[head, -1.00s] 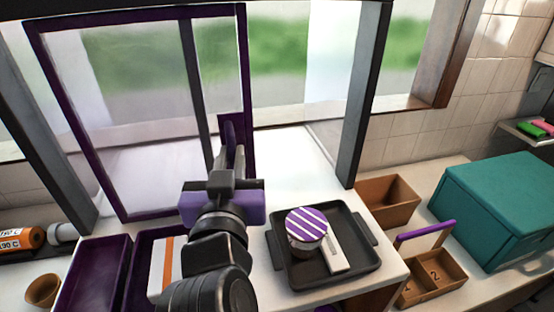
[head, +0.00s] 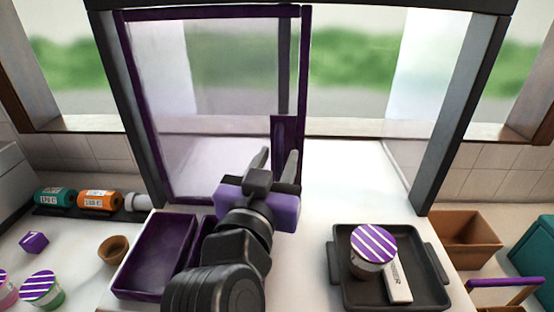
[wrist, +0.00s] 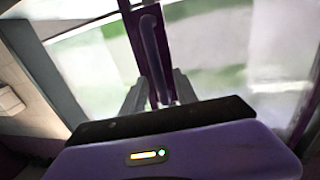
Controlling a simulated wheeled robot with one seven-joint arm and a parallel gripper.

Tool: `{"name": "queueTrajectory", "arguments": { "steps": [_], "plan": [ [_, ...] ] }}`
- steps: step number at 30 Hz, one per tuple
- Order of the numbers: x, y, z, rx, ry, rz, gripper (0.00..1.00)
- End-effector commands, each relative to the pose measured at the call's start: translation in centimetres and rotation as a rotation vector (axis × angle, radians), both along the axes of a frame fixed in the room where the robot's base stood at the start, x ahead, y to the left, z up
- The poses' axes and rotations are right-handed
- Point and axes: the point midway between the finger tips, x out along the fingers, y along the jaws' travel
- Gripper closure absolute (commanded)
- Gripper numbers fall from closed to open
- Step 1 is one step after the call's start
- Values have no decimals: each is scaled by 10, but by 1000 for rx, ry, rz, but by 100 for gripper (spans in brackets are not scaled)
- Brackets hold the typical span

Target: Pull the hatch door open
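The hatch door (head: 220,14) is a clear panel in a purple frame, filling the left part of the dark hatch frame; the right part is an open gap. Its purple handle (wrist: 153,50) is an upright bar on a purple plate (head: 286,132) at the door's right edge. My gripper (head: 275,163) is in front of the plate in the head view, fingers spread. In the wrist view my gripper (wrist: 160,90) has one finger on each side of the handle's lower end, with gaps visible. I cannot tell whether either finger touches it.
A black tray (head: 338,284) with a striped-lid cup (head: 374,250) and a white eraser-like block (head: 398,281) stands right of my arm. Purple bins (head: 155,255) stand left. A brown box (head: 466,240) is farther right. A brown bowl (head: 113,249) is at the left.

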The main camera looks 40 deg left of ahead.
Motion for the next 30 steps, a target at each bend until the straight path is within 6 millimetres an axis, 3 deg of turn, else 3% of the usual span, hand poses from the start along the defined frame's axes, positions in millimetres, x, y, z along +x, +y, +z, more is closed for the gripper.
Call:
{"name": "queueTrajectory", "arguments": {
  "steps": [8, 21, 30],
  "plan": [
    [-4, -2, 1, 2, -2, 0, 64],
    [-63, -26, -1, 1, -1, 2, 64],
    [-72, -30, 0, -1, 0, 0, 64]
  ]
}}
